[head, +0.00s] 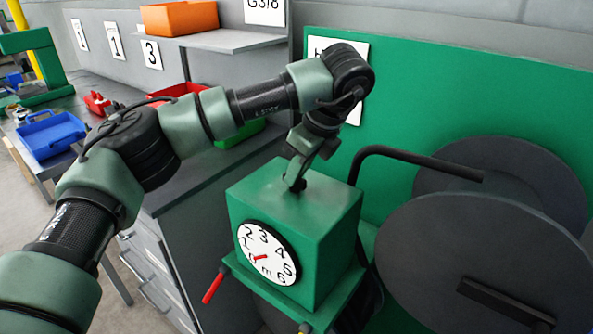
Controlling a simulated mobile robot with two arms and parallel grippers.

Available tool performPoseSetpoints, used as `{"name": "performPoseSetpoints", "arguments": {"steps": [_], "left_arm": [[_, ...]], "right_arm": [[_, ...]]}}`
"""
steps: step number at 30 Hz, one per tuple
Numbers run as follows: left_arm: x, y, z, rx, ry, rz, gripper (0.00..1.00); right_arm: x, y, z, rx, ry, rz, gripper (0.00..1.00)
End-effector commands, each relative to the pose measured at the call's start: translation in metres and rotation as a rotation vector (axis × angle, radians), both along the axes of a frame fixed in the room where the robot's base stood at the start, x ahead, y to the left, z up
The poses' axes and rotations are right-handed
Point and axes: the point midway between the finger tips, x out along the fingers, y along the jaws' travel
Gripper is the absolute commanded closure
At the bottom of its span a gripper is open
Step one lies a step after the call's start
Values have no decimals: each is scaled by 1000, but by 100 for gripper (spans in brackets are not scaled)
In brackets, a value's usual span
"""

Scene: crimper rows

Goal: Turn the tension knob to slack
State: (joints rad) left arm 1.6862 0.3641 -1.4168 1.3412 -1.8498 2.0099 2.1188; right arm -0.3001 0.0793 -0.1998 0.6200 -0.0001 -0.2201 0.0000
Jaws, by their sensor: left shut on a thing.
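My left gripper (299,176) reaches down from above onto the top of a green box-shaped machine head (295,205). Its fingers are shut on a small dark knob at the top face; the fingers hide most of it, so its setting cannot be read. On the front of the box is a round white dial (267,253) with a black rim, black numbers and a small red pointer. My right gripper is not in view.
A red-handled lever (214,285) sticks out at the lower left of the box. A bent black bar (415,158) and large dark discs (480,260) stand close on the right. A bench with a blue tray (50,135) and an orange bin (180,17) on a shelf are at the left.

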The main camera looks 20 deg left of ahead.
Motion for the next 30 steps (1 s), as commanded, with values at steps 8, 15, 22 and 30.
{"name": "performPoseSetpoints", "arguments": {"steps": [8,15,22,30], "left_arm": [[0,0,0,-1,0,2,65],[0,0,0,-1,0,1,65],[-2,-7,20,0,-4,-1,65],[-7,-24,60,0,-4,1,65]], "right_arm": [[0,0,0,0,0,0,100],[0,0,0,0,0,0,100],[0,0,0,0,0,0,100],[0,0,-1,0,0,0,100]]}}
